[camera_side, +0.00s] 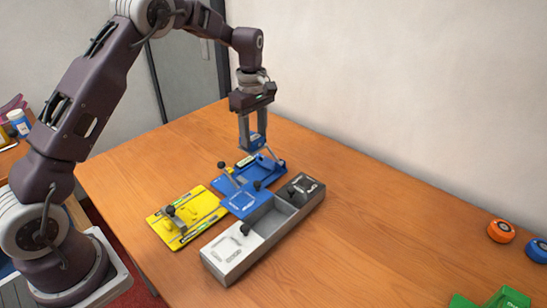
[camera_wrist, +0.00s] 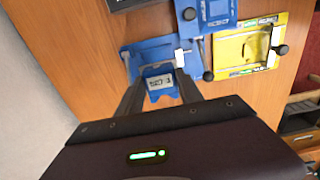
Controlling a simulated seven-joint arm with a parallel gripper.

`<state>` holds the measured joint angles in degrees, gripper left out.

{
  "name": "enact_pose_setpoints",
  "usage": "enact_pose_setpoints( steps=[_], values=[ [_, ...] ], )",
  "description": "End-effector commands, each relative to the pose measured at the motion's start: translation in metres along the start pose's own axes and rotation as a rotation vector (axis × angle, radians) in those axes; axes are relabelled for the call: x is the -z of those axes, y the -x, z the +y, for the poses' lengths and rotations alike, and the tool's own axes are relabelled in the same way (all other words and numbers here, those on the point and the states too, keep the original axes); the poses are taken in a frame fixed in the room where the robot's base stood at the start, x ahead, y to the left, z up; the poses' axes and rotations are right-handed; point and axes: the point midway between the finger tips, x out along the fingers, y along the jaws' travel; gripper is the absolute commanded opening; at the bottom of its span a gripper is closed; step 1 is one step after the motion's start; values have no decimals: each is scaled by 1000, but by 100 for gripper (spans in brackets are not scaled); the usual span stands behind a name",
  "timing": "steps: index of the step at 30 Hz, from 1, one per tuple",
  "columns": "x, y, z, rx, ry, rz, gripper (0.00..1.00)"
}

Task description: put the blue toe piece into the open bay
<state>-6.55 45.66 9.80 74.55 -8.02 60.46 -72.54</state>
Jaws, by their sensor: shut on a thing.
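My gripper (camera_side: 256,144) is shut on the blue toe piece (camera_side: 257,141), held upright above the far end of the blue fixture. In the wrist view the piece (camera_wrist: 159,84) shows a pale printed label between the fingertips (camera_wrist: 160,92). The open bay (camera_side: 270,217) is the empty middle compartment of the long grey tray (camera_side: 232,269), nearer the side camera than my gripper. A light grey piece with a black knob (camera_side: 232,245) fills the left bay, and a dark piece (camera_side: 304,184) fills the right one.
The blue fixture (camera_wrist: 133,54) has a metal lever. A flat blue plate with a black knob (camera_side: 242,203) lies between it and the tray. A yellow fixture (camera_side: 187,220) stands left. Orange, blue and green objects lie far right.

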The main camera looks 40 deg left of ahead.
Motion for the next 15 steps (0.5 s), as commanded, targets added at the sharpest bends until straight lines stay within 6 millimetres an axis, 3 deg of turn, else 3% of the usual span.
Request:
enact_pose_setpoints(
  steps=[6,15],
  values=[
    [-2,43,0,-3,-1,0,8],
    [-68,42,-27,-1,-2,0,8]
  ],
)
